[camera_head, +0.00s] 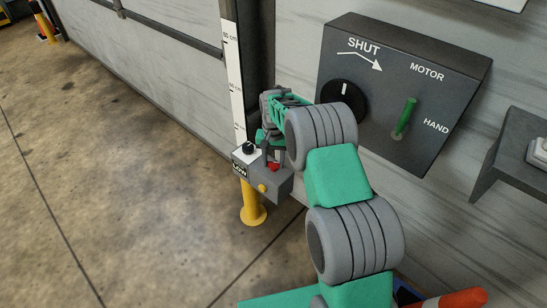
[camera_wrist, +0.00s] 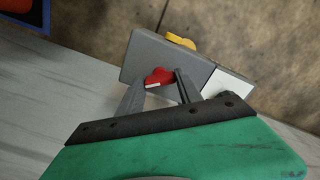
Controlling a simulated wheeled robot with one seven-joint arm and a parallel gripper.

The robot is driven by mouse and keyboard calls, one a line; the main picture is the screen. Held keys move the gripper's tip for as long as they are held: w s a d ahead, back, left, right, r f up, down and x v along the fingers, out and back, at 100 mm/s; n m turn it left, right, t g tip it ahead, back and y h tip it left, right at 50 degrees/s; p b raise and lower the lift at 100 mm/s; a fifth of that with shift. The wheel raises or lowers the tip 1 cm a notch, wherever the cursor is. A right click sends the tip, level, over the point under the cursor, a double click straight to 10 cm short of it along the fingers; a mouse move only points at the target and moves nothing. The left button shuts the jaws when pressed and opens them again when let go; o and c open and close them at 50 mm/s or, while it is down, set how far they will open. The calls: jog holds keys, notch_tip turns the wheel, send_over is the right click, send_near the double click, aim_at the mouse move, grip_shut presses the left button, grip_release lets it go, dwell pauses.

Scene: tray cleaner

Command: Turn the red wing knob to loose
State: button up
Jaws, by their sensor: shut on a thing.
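The red wing knob (camera_wrist: 158,77) sits on the face of a small grey box (camera_wrist: 148,55). A small white mark shows near its edge. My gripper (camera_wrist: 160,80) is shut on the red wing knob, with one finger on either side of it. In the head view, a bit of the red knob (camera_head: 273,167) shows beneath my gripper (camera_head: 271,155), and my wrist hides part of it. The grey box (camera_head: 280,185) stands on a yellow post (camera_head: 252,208).
The box also carries a yellow knob (camera_head: 262,188), a black knob (camera_head: 249,148) and a LOW label (camera_head: 240,170). A white height scale (camera_head: 232,80) stands behind. A large wall panel (camera_head: 405,60) with a dial and green lever hangs close to my arm.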

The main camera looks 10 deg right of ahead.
aim_at(273, 162)
jog(key=n+p, duration=0.1)
jog(key=n, duration=0.4)
jog(key=shift+n+p, duration=0.3)
jog(key=shift+p, duration=0.05)
jog(key=n+p, duration=0.1)
jog(key=n, duration=0.4)
dwell(0.4)
jog(key=o, duration=1.4)
notch_tip(273, 162, up, 8)
jog(key=shift+f+p, duration=0.1)
jog(key=shift+p, duration=0.6)
